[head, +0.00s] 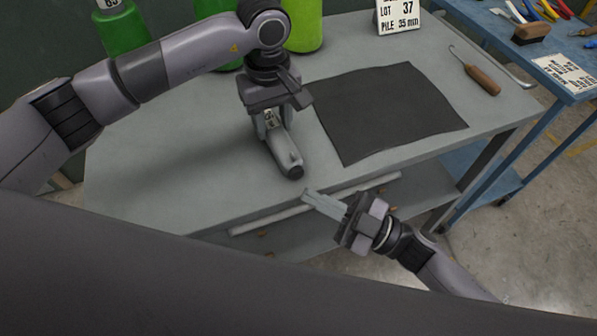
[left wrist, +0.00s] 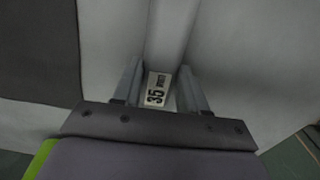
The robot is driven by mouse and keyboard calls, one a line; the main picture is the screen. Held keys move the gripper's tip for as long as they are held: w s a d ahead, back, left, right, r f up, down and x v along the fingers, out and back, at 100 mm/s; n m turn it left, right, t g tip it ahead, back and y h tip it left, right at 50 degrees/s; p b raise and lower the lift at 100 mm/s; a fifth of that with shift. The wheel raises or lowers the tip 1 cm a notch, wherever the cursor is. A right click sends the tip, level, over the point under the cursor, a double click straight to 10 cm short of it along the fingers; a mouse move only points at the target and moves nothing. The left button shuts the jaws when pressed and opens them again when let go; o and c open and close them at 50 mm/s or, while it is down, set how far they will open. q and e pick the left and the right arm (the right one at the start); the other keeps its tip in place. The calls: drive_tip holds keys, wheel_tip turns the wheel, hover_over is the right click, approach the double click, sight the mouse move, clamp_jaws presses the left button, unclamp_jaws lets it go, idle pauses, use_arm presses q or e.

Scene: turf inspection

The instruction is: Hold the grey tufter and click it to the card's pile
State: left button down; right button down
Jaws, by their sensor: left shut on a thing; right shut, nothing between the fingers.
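The grey tufter (head: 284,150) is in my left gripper (head: 268,122), over the left half of the grey table. Its dark-tipped end points toward the table's front edge. I cannot tell whether it touches the table. In the left wrist view, the tufter (left wrist: 171,30) lies between the two fingers (left wrist: 158,80), and a white label on it reads 35 with smaller unclear letters. The white card (head: 398,18) stands at the back of the table and reads LOT 37, PILE 35 mm; its top is cut off. My right gripper (head: 325,204) is shut and empty by the front edge.
A dark turf mat (head: 388,110) lies right of the tufter. A hook tool with a wooden handle (head: 482,79) lies at the right. Green bottles (head: 303,25) stand at the back. A blue bench (head: 560,80) with tools is at right. The table's left part is clear.

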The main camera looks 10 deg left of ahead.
drive_tip(key=shift+s+d, duration=1.1)
drive_tip(key=shift+s, duration=0.25)
use_arm(q)
drive_tip(key=c, duration=0.5)
unclamp_jaws()
wheel_tip(320, 180, up, 12)
drive_tip(key=shift+r, duration=0.1)
